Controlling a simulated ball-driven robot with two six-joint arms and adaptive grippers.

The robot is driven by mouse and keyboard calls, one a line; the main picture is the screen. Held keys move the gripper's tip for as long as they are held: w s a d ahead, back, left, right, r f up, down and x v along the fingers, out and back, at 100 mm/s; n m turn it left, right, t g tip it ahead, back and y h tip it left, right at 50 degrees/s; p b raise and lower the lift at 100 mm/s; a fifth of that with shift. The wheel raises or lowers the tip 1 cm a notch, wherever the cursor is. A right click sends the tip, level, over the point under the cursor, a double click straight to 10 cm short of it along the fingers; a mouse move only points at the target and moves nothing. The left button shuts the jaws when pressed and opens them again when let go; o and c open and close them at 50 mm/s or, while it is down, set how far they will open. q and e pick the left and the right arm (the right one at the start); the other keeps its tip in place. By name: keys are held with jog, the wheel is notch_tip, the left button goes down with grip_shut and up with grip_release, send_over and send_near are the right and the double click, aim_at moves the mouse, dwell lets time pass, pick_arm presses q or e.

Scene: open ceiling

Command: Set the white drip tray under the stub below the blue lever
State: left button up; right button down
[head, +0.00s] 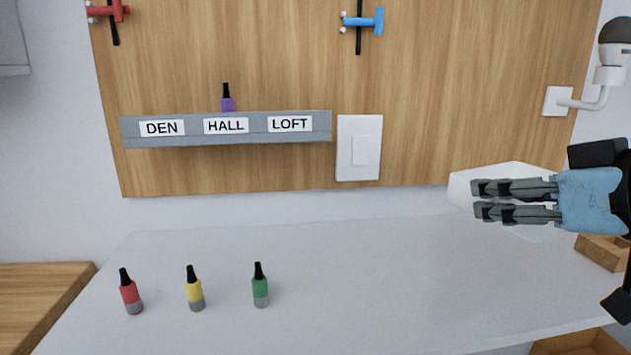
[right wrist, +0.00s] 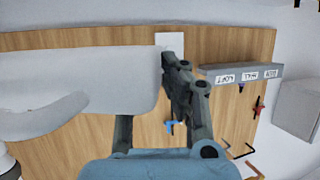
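The white drip tray (head: 515,171) is at the right in the head view, held in front of the wooden board's lower right edge. My right gripper (head: 478,199) is on it, fingers pointing left. In the right wrist view, the tray (right wrist: 80,75) fills the left side; one finger is partly hidden behind it and the other lies along its edge. The blue lever (head: 366,20) is high on the board, with a dark stub (head: 359,42) hanging below it. The lever also shows in the right wrist view (right wrist: 170,127). My left gripper is not in view.
A red lever (head: 110,11) is at upper left. A grey labelled shelf (head: 225,139) bears a purple bottle (head: 227,104); a white switch plate (head: 359,147) is beside it. Red (head: 131,296), yellow (head: 195,293) and green (head: 260,289) bottles stand on the white table (head: 400,290).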

jog(key=shift+s+a+f+n+g+y, duration=0.2)
jog(key=shift+s+a+n+y, duration=0.2)
jog(key=shift+s+y, duration=0.1)
jog(key=shift+s+a+f+n+g+y, duration=0.15)
jog(key=shift+s+a+n+g+y, duration=0.05)
jog(key=shift+s+a+n+y, duration=0.2)
